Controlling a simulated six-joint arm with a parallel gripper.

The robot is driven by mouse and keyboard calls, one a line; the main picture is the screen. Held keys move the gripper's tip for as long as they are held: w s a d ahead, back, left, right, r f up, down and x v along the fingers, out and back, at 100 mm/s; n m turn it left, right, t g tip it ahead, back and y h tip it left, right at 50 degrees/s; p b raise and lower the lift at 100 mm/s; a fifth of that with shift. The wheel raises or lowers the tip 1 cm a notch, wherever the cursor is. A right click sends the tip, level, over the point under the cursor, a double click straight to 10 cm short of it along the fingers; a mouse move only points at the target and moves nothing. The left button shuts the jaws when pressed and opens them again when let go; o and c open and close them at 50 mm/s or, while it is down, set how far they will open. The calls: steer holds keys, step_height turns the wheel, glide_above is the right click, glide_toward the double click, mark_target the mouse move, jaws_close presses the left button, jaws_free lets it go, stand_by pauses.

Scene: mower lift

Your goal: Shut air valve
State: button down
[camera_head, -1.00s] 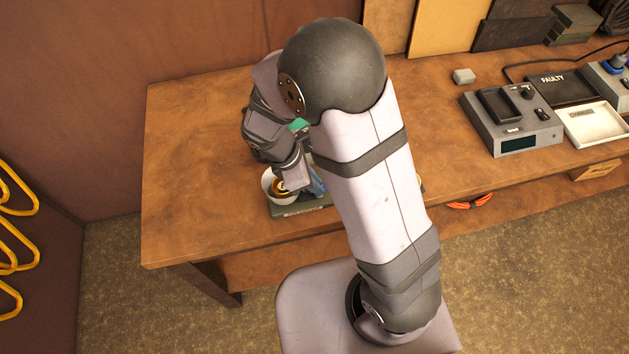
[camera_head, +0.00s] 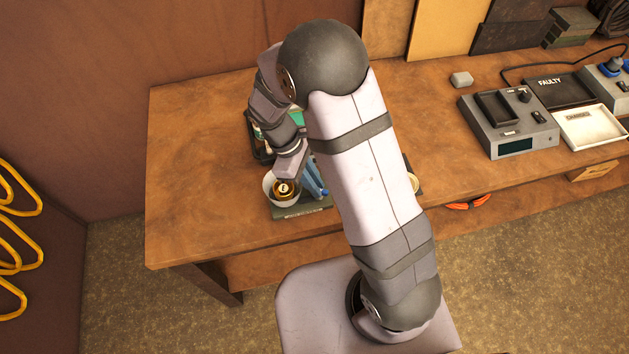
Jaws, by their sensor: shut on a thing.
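My gripper (camera_head: 290,165) shows only in part at the end of my arm, just behind a white bowl (camera_head: 267,190). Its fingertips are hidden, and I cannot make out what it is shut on. A round gold and dark piece (camera_head: 284,188) lies in the bowl. A blue thing (camera_head: 314,180) is right beside the gripper, partly covered by my arm. The bowl stands at a dark green tray (camera_head: 300,210) near the table's front edge. I cannot pick out an air valve in this view; my arm covers much of the work area.
A dark-framed thing with a green part (camera_head: 295,117) stands behind my wrist. At the right are a grey device (camera_head: 508,125), a black FAULTY tray (camera_head: 560,90) and a white CHARGED tray (camera_head: 592,128). The wooden table (camera_head: 195,160) is bare at left.

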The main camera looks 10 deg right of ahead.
steer(key=m, duration=0.2)
steer(key=m+g+y, duration=0.1)
steer(key=m, duration=0.2)
steer(key=shift+w+d+r+m+y+p, duration=0.1)
steer(key=shift+w+d+m+y+p, duration=0.1)
steer(key=shift+w+m+y+p, duration=0.15)
steer(key=m, duration=0.2)
steer(key=m+y, duration=0.1)
steer(key=m, duration=0.1)
steer(key=m+g+y, duration=0.1)
steer(key=m, duration=0.1)
steer(key=shift+d+p, duration=0.25)
steer(key=shift+p, duration=0.05)
steer(key=c, duration=1.8)
jaws_free()
steer(key=shift+s, duration=0.1)
steer(key=shift+w+r+b, duration=0.3)
steer(key=shift+r+b, duration=0.05)
steer(key=shift+r, duration=0.1)
steer(key=b+v, duration=0.2)
steer(key=v, duration=0.4)
steer(key=shift+r, duration=0.15)
